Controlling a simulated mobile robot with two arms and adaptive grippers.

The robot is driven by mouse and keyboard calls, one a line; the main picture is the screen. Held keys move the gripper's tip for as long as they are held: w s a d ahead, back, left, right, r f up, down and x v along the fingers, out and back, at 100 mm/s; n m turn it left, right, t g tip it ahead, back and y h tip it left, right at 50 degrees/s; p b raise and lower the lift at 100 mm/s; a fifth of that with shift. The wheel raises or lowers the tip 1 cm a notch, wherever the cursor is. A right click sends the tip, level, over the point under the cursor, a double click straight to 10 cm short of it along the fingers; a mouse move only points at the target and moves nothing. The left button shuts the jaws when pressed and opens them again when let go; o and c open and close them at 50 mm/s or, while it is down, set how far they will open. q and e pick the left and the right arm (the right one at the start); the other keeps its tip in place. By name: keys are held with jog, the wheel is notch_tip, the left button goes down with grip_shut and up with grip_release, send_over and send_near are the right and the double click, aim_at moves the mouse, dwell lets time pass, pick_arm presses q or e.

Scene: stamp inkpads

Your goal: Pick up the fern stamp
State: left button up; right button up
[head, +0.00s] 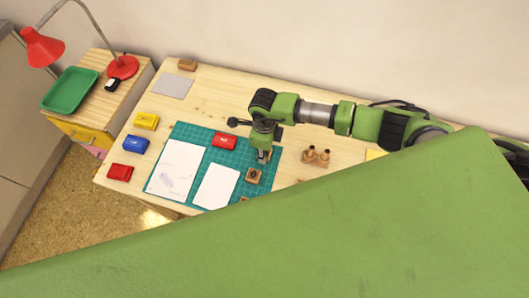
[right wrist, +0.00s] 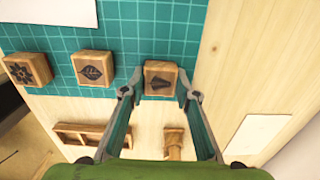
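In the right wrist view a small wooden block stamp (right wrist: 160,78) with a dark, roughly triangular print lies near the edge of the green cutting mat (right wrist: 165,25); it may be the fern stamp. My right gripper (right wrist: 158,88) is open, with one finger on each side of this block. Whether either finger touches it is hard to tell. To its left are a stamp with a leaf print (right wrist: 93,68) and one with a flower print (right wrist: 27,68). In the head view my right gripper (head: 263,156) points down at the mat's right side and hides the block there. My left gripper is not in view.
A wooden holder (head: 316,157) stands right of the mat. White sheets (head: 178,169) and a red inkpad (head: 224,141) lie on the mat. Yellow, blue and red inkpads line the table's left. A large green part of mine covers the head view's bottom.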

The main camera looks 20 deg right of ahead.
dwell(0.3)
jog(key=shift+r+b, duration=0.5)
jog(key=shift+r, duration=0.05)
jog(key=s+a+r+b, duration=0.6)
jog(key=s+a+r, duration=0.3)
jog(key=a+r, duration=0.2)
jog(key=shift+r, duration=0.45)
